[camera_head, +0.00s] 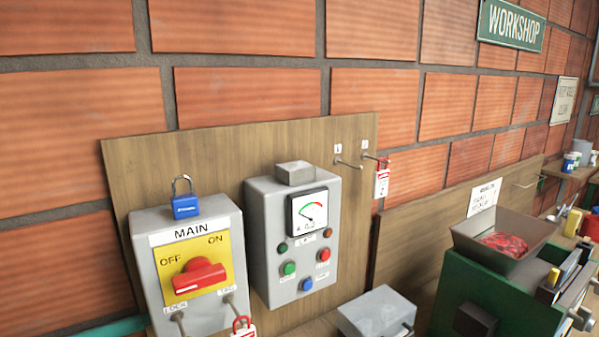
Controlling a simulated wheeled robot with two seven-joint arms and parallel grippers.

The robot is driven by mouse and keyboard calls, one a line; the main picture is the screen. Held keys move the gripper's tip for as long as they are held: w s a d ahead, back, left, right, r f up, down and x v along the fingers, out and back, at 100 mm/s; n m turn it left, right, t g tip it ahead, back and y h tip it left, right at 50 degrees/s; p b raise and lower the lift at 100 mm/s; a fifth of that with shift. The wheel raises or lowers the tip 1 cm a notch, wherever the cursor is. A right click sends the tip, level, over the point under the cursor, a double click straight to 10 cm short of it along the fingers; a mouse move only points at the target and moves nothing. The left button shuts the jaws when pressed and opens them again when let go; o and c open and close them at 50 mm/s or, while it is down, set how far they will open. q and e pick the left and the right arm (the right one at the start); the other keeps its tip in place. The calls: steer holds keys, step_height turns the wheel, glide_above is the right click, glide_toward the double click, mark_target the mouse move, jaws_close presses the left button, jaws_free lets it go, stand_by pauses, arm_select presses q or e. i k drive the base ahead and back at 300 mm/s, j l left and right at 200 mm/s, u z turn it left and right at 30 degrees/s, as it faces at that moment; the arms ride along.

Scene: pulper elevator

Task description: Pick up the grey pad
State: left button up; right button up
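A small grey block with a flat, lighter top (295,171) sits on top of the grey meter box (262,240); it is the closest match to a grey pad that I see, though I cannot be sure it is the pad. The meter box has a dial and several coloured buttons and is on a wooden backboard. Neither of my grippers is in this view.
Left of the meter box is the MAIN switch box (190,320), with a blue padlock (185,206) on top. A grey lidded box (376,313) is at the bottom. The green machine (490,300) with a hopper (478,249) of red pieces stands at right.

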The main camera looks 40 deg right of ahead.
mark_target(298, 172)
steer(key=z, duration=1.1)
